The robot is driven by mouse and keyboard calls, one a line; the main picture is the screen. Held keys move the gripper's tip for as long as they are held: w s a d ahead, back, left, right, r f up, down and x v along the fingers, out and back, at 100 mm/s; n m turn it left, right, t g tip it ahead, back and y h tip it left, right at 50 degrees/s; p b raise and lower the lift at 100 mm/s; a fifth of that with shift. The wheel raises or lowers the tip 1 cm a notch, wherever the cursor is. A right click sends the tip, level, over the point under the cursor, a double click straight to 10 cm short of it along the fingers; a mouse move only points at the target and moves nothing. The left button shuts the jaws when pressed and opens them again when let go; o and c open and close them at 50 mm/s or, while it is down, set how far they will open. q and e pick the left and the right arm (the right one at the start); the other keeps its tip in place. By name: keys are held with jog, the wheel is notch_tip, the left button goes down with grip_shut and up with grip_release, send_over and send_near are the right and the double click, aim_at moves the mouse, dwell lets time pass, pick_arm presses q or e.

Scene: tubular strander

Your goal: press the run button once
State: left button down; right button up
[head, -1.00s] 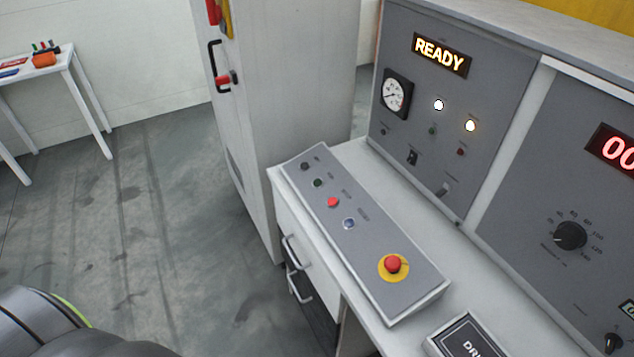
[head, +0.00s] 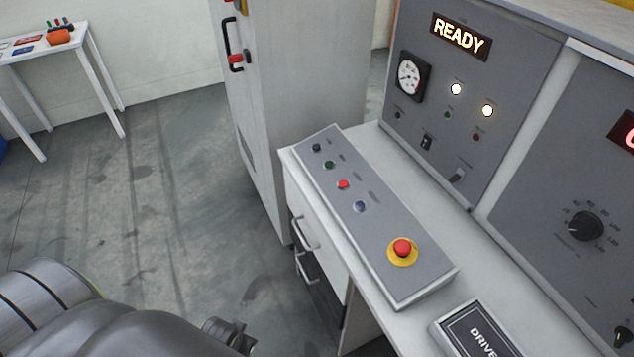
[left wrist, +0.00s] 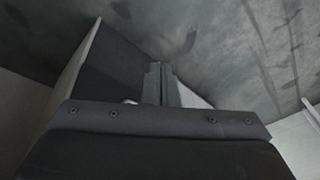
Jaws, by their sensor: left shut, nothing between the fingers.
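The sloped grey button box (head: 378,243) lies on the white desk. Down its face run a black button (head: 316,147), a green button (head: 328,165), a red button (head: 343,184), a blue button (head: 360,207) and a red mushroom button on a yellow ring (head: 402,249). Their labels are too small to read, so I cannot tell by text which is run. My left arm shows at the lower left of the head view, left of the desk and apart from the box. In the left wrist view my left gripper (left wrist: 159,70) is shut and empty. My right gripper is out of view.
The upright panel (head: 460,120) behind the box shows a lit READY display (head: 459,36) and two lit white lamps. A DRIVE plate (head: 478,335) lies on the desk. A tall cabinet (head: 300,90) stands behind. The floor left of the desk is clear.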

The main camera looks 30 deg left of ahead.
pick_arm(q)
jog(key=w+r+t, duration=0.1)
jog(key=w+r, duration=0.2)
jog(key=r, duration=0.8)
notch_tip(320, 180, up, 23)
jog(key=m+t+h, duration=0.3)
jog(key=m+t, duration=0.5)
jog(key=m, duration=0.1)
send_over(329, 164)
jog(key=s+a, duration=0.3)
jog(key=s, duration=0.1)
jog(key=shift+w+d+f+b, duration=0.1)
jog(key=shift+d+b, duration=0.15)
jog(key=shift+b, duration=0.05)
jog(key=shift+f, duration=0.1)
jog(key=f+b, duration=0.2)
jog(key=w+d+f+b, duration=0.1)
jog(key=f+b, duration=0.4)
jog(key=b, duration=0.1)
jog(key=shift+w+d+f, duration=0.15)
jog(key=shift+w+f, duration=0.05)
jog(key=shift+w, duration=0.1)
jog(key=shift+w+d+f, duration=0.15)
jog(key=shift+f, duration=0.35)
jog(key=shift+f, duration=0.1)
